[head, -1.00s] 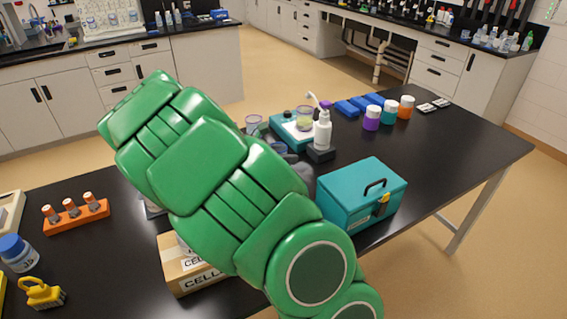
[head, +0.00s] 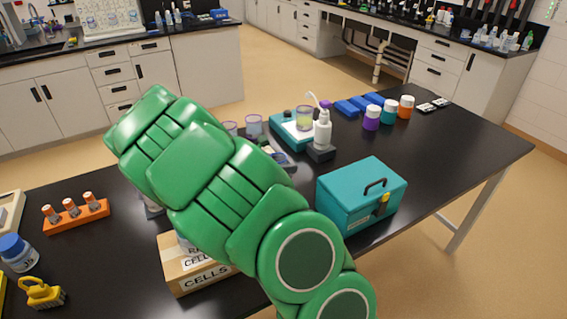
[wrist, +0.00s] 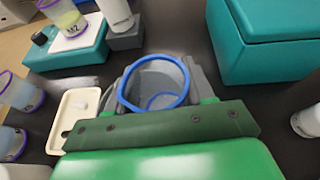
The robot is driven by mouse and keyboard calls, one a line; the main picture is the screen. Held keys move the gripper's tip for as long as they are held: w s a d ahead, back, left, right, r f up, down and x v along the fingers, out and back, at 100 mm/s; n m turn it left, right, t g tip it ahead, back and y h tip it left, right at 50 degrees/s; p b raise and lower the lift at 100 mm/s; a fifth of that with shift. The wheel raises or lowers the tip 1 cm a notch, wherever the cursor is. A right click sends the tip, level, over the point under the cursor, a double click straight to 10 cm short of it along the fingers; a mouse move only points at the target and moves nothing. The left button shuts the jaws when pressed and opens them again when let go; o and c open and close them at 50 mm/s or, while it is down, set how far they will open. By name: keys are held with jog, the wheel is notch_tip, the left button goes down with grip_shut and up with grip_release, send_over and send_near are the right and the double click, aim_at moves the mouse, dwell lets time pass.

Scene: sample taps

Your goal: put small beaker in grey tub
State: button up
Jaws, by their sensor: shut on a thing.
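In the wrist view, a small clear beaker (wrist: 155,88) with a blue rim stands between the grey fingers of my gripper (wrist: 158,92). The gripper is shut on it, and the beaker looks empty. Its lower part is partly hidden by the gripper. In the head view my green arm hides the gripper and this beaker. I cannot make out a grey tub in either view.
A teal toolbox (head: 361,196) stands right of my arm. A teal scale (head: 287,133) carries another beaker (head: 304,118). A white bottle (head: 322,130) is beside it. A cardboard box (head: 192,277) lies under my arm. Purple-marked beakers (wrist: 20,92) stand left in the wrist view.

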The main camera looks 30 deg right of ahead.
jog(key=shift+f, duration=0.3)
jog(key=o, duration=1)
jog(key=shift+r, duration=0.65)
jog(key=v, duration=1.2)
